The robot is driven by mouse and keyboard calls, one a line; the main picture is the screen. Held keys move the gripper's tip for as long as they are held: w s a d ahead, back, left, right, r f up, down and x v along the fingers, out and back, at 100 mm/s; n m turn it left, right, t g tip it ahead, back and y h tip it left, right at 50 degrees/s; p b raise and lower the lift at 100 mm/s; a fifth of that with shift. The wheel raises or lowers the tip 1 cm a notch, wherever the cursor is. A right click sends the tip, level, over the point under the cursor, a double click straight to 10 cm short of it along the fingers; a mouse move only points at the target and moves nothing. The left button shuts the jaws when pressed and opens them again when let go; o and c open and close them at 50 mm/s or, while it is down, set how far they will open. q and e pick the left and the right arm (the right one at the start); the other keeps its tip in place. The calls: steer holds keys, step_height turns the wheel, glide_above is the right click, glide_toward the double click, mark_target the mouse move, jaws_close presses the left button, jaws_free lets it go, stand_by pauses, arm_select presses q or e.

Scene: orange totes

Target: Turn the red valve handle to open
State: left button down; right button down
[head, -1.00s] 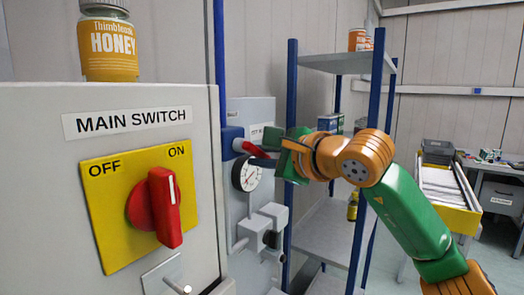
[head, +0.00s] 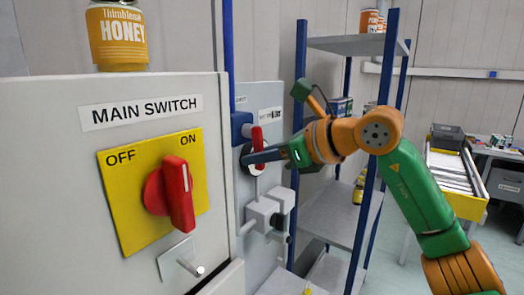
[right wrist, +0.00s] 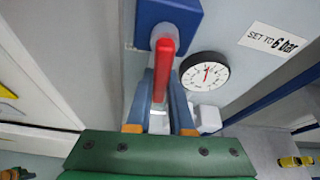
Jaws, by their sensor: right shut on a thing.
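The red valve handle (head: 257,135) sits on a blue valve body (head: 240,124) on the grey wall panel. In the head view it looks roughly vertical, with its lower part behind my fingers. My right gripper (head: 256,157) comes in from the right and is shut on the handle. In the right wrist view the handle (right wrist: 164,70) runs from the blue valve body (right wrist: 166,18) down between the two fingers (right wrist: 160,105). My left gripper is not in view.
A pressure gauge (right wrist: 205,72) is close beside the fingers. Grey pipe fittings (head: 264,213) stand below the valve. The main switch cabinet (head: 60,190) with its red knob (head: 178,194) is at left. A blue-posted shelf rack (head: 335,215) stands to the right.

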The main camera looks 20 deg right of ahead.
steer(key=shift+s+a+m+g, duration=0.2)
steer(key=shift+m+g, duration=0.1)
steer(key=shift+m, duration=0.2)
steer(key=shift+y, duration=0.3)
steer(key=c, duration=0.8)
jaws_free()
steer(key=shift+s+d, duration=0.1)
steer(key=shift+s, duration=0.05)
steer(key=b+v, duration=0.2)
steer(key=v, duration=0.4)
steer(key=shift+s+d+r, duration=0.2)
steer(key=shift+s, duration=0.15)
